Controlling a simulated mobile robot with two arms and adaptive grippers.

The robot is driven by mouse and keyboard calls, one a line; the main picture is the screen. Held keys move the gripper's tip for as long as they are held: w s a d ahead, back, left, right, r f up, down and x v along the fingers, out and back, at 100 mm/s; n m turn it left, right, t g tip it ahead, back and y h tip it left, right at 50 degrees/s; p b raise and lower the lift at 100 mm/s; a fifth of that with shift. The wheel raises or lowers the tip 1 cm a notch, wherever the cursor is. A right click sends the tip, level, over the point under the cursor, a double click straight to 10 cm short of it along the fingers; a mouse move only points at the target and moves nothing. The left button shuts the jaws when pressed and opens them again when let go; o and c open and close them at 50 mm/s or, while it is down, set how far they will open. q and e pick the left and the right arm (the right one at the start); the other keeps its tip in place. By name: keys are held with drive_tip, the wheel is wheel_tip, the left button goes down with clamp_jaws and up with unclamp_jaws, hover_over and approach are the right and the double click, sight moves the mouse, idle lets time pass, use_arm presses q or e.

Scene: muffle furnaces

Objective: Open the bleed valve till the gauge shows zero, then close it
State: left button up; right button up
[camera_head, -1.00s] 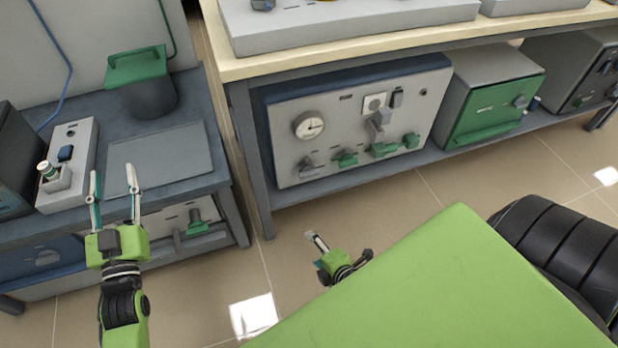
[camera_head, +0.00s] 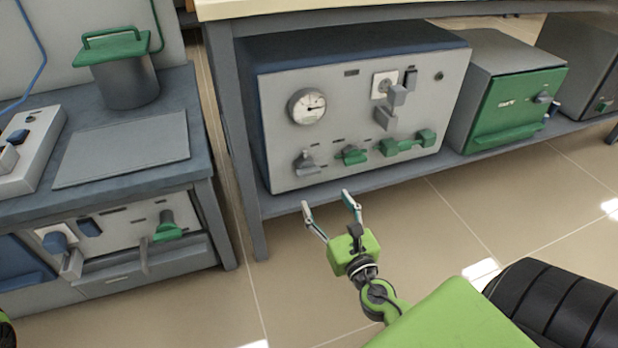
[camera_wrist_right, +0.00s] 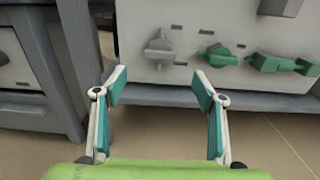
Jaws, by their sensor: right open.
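A round white gauge (camera_head: 307,106) with a dark needle sits at the upper left of a grey panel (camera_head: 330,125) under the bench; its reading is too small to tell. Along the panel's lower edge are a grey knob (camera_head: 306,162), a green knob (camera_head: 352,155) and a wider green handle (camera_head: 408,145). They also show in the right wrist view as the grey knob (camera_wrist_right: 159,50), green knob (camera_wrist_right: 216,56) and green handle (camera_wrist_right: 284,64). I cannot tell which is the bleed valve. My right gripper (camera_head: 327,200) is open and empty, below and in front of the panel, touching nothing.
The bench leg (camera_head: 247,150) and lower shelf edge (camera_head: 285,208) stand close to the right gripper. A green-doored furnace (camera_head: 515,105) is to the right. A left table (camera_head: 195,100) holds a grey pot (camera_head: 125,82). The floor in front is clear.

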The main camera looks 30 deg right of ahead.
sight(310, 173)
drive_tip(key=x, duration=1.3)
drive_tip(key=shift+w+b, duration=0.1)
drive_tip(key=shift+b, duration=0.25)
drive_tip(key=c, duration=1.1)
